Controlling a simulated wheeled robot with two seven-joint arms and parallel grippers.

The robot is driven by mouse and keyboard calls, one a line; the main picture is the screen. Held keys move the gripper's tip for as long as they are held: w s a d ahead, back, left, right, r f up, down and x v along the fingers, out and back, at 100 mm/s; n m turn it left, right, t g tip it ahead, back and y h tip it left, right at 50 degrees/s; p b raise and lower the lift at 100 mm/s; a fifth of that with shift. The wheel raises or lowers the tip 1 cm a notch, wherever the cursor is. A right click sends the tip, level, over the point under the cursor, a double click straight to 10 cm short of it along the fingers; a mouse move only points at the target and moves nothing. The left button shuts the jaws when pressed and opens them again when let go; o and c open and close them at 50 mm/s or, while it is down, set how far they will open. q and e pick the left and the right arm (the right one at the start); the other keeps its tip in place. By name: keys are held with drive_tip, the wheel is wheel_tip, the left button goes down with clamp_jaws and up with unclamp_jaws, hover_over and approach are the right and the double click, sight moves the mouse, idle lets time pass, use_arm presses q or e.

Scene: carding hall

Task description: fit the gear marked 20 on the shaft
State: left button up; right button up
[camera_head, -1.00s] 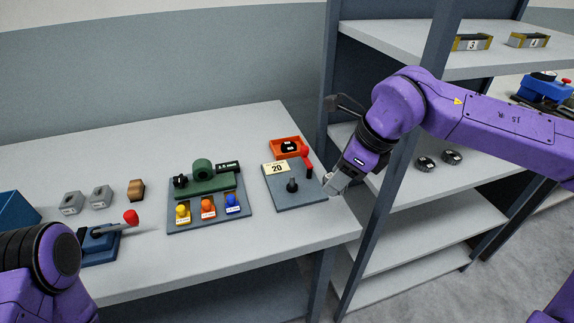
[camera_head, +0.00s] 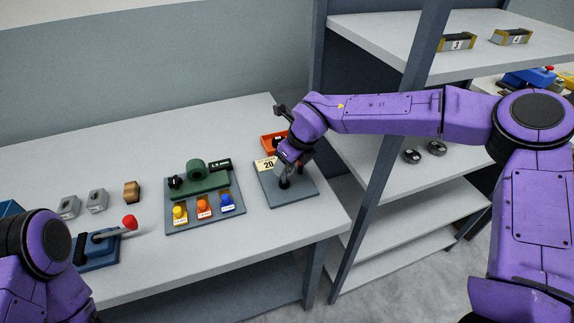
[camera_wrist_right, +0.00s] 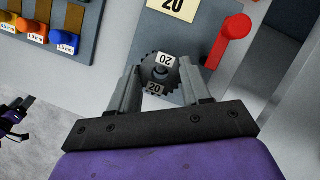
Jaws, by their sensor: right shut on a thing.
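My right gripper (camera_head: 287,178) is over the grey plate (camera_head: 301,195) with the "20" card (camera_head: 265,164). In the right wrist view its two fingers (camera_wrist_right: 163,85) are shut on the dark toothed gear (camera_wrist_right: 150,68), which bears two white "20" labels. The gear sits over the plate where the shaft stood in view earlier. The shaft is mostly hidden by the gripper and gear, and I cannot tell whether it passes through the gear's bore. My left arm shows at the lower left of the head view, its gripper out of frame.
A red-handled lever (camera_wrist_right: 231,40) stands close to the gripper's right finger in the wrist view. A green fixture (camera_head: 207,182) with coloured knobs stands to the left. Shelving with two gears (camera_head: 411,156) is at right.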

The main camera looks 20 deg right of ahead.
wheel_tip(320, 180, down, 2)
drive_tip(key=shift+f, duration=0.15)
drive_tip(key=o, duration=1.2)
drive_tip(key=shift+c, duration=0.2)
drive_tip(key=b+v, duration=0.1)
drive_tip(key=v, duration=1.1)
